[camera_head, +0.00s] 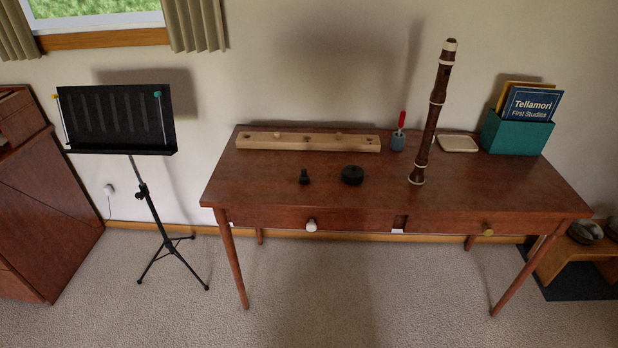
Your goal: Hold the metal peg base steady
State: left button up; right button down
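No gripper of mine shows in the head view. A low round black piece (352,175) lies on the middle of the brown table and looks like a base. I cannot tell whether it is the metal peg base. A small dark upright piece (304,177), narrow on top and wider below, stands to its left, apart from it. A dark brown recorder with cream rings (434,112) stands to the right, leaning slightly in the picture. I cannot see whether anything is inside its foot.
The table (260,190) also holds a long pale wooden block (300,141), a blue-grey cup (398,141) with a red-handled tool, a cream tray (458,143) and a green book box (516,134). A music stand (118,118) is left. The table's front strip is mostly clear.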

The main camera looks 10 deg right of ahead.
aim_at(353, 175)
jog(key=i+l+u, duration=0.3)
jog(key=i+l, duration=0.15)
jog(key=l, duration=0.25)
jog(key=i+l+u, duration=0.15)
jog(key=l, duration=0.2)
jog(key=i+l+u, duration=0.15)
jog(key=l, duration=0.25)
jog(key=i, duration=0.05)
